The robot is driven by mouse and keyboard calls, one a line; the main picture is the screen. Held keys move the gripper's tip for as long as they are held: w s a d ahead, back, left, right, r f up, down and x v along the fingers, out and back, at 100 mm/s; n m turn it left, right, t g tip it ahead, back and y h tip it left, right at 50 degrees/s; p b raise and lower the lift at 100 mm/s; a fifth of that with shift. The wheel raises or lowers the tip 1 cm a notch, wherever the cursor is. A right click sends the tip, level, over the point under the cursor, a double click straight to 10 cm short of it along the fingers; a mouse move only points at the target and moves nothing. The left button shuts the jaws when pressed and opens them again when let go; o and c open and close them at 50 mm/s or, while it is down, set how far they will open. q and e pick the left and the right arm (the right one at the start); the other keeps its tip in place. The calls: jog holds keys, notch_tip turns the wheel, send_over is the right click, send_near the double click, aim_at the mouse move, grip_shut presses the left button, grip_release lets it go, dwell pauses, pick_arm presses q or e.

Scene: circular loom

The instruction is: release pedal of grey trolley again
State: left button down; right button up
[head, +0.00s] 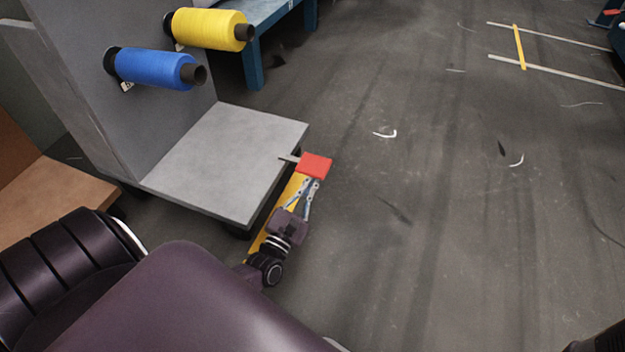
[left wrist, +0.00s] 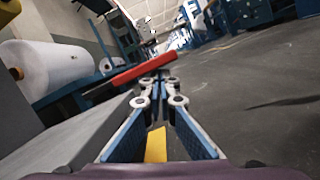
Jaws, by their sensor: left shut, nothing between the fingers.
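The grey trolley (head: 225,160) stands at the left with its low platform and upright panel. Its red pedal (head: 315,165) sticks out on a thin metal bar at the platform's right edge. My left gripper (head: 313,184) is shut and empty, with its fingertips right at the near edge of the pedal. In the left wrist view the red pedal (left wrist: 145,69) lies tilted across, just beyond the fingertips (left wrist: 162,80). I cannot tell whether they touch it. My right gripper is not in view.
A yellow spool (head: 210,28) and a blue spool (head: 155,68) hang on the trolley's panel. A yellow floor strip (head: 298,186) runs under my left gripper. A blue table (head: 270,15) stands behind. An orange-brown board (head: 55,200) is at the left. The floor to the right is open.

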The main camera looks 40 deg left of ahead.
pick_arm(q)
jog(key=v, duration=1.2)
